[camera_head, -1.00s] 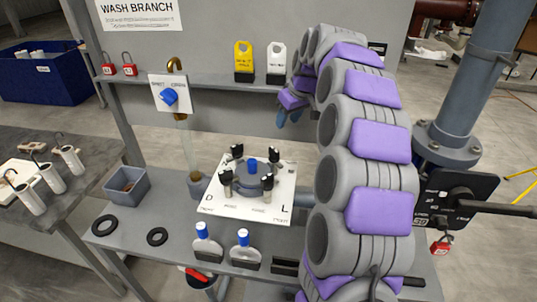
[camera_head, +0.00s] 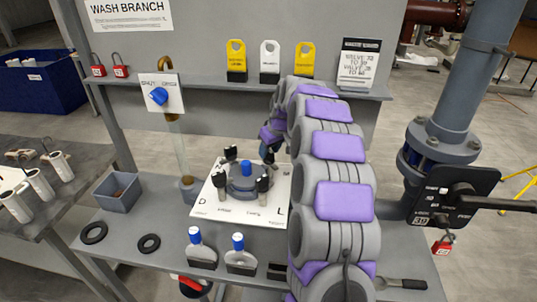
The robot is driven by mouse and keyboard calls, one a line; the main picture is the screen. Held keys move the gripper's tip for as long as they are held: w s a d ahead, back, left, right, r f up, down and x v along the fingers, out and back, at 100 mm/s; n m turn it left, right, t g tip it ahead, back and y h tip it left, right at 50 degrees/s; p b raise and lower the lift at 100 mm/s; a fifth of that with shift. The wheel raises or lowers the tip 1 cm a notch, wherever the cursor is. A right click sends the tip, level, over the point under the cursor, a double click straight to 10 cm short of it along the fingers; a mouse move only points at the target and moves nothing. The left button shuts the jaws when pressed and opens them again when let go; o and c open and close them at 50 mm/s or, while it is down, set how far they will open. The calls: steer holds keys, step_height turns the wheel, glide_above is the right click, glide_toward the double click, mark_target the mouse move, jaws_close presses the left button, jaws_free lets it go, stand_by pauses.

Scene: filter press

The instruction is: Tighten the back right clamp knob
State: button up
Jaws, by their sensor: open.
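A round grey clamped housing (camera_head: 242,186) with a blue cap (camera_head: 246,167) in its centre sits on a white plate (camera_head: 212,207) on the bench. Black clamp knobs stand around it: back left (camera_head: 231,153), front left (camera_head: 219,180) and front right (camera_head: 263,184). My gripper (camera_head: 268,156) is open and points down at the back right corner of the housing, where the back right clamp knob stands. The knob is hardly distinguishable from the dark fingers, so I cannot tell whether they touch it or surround it.
My arm covers the plate's right side. Behind stands a shelf (camera_head: 205,87) with yellow and white tags (camera_head: 270,58). Two blue-capped bottles (camera_head: 240,254) stand in front. A grey bin (camera_head: 117,193) and black rings (camera_head: 149,243) are left. A pipe valve (camera_head: 440,197) is right.

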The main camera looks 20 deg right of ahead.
steer(key=shift+w+f, duration=0.3)
steer(key=shift+f, duration=0.35)
steer(key=shift+s+a, duration=0.1)
jaws_close()
